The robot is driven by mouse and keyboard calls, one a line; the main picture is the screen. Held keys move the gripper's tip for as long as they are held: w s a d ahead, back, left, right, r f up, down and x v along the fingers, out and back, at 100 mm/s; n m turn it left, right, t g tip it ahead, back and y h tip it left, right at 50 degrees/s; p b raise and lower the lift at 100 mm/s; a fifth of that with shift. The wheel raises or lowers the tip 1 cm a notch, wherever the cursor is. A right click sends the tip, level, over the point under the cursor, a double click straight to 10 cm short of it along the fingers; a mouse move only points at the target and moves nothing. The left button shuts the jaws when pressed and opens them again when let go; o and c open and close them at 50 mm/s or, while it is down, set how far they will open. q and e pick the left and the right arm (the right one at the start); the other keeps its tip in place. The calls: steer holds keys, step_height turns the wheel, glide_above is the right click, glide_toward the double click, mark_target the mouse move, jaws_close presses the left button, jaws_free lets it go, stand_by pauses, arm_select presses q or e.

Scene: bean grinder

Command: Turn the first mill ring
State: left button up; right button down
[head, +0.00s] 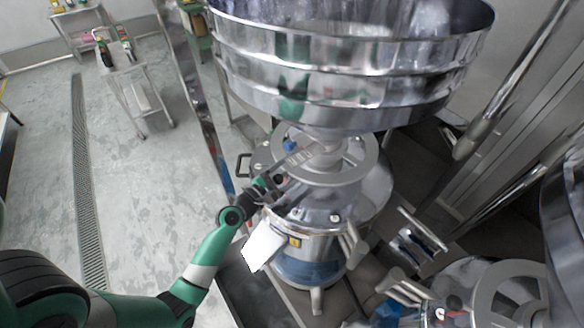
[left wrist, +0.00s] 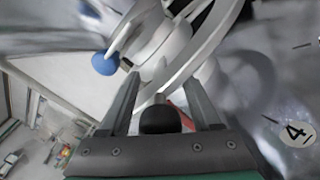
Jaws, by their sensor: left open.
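The mill ring (head: 367,163) is a grey spoked wheel lying around the neck of the mill, under the large steel hopper. My left gripper (head: 285,172) reaches in from the left to the ring's left edge. In the left wrist view, the gripper (left wrist: 163,100) is open, with one finger on each side of a dark rounded knob (left wrist: 160,120). The curved ring (left wrist: 205,48) passes just beyond the fingertips. I cannot tell whether a finger touches the knob or ring. My right gripper is not in view.
The wide steel hopper (head: 340,75) overhangs the ring closely. A blue knob (left wrist: 105,62) and a label with a 4 (left wrist: 296,134) are near the ring. A second mill (head: 480,290) stands at the lower right. Open floor (head: 150,190) lies to the left.

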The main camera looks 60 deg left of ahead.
arm_select(q)
jaws_close()
steer(key=shift+r, duration=0.1)
stand_by(1.2)
